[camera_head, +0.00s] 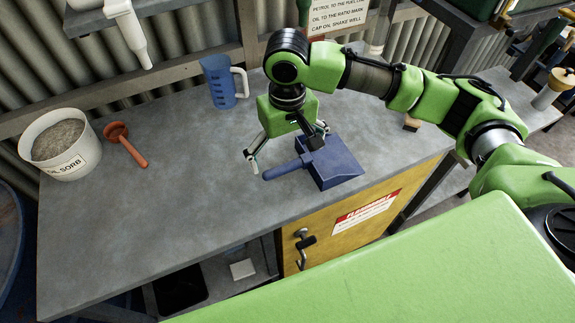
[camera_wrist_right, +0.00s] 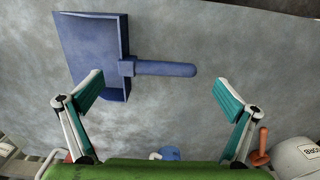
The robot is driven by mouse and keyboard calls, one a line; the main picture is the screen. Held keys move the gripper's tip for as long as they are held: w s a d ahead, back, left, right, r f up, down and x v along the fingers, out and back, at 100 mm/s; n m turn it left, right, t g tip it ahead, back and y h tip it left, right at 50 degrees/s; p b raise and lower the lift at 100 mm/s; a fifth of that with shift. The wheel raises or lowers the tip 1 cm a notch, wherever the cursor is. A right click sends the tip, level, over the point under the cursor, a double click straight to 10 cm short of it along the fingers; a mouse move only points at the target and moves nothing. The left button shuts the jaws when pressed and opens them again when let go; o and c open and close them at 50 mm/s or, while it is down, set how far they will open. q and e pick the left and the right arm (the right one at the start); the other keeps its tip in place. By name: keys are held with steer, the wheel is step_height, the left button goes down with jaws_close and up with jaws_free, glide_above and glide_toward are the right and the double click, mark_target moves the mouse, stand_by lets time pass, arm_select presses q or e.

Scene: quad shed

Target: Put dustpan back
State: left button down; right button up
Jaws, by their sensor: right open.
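The blue dustpan (camera_head: 340,170) lies flat on the grey bench top, near the bench's front edge. Its handle (camera_head: 284,170) points left in the head view. My right gripper (camera_head: 285,154) is open and empty above the bench, just behind and over the handle. In the right wrist view the dustpan (camera_wrist_right: 88,48) lies at the upper left, and its handle runs right, beyond the gap between the two spread fingers (camera_wrist_right: 160,88). The fingers appear apart from the handle. My left gripper is not in view.
A blue measuring jug (camera_head: 219,84) stands behind the gripper. A red scoop (camera_head: 126,143) and a white tub labelled oil sorb (camera_head: 62,150) are at the left. A yellow cabinet (camera_head: 345,225) is under the bench. The bench's middle left is clear.

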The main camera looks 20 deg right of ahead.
step_height(320, 180, up, 7)
steer(key=shift+f+b, duration=0.15)
steer(key=shift+b, duration=0.2)
steer(key=shift+s+f, duration=0.1)
stand_by(0.3)
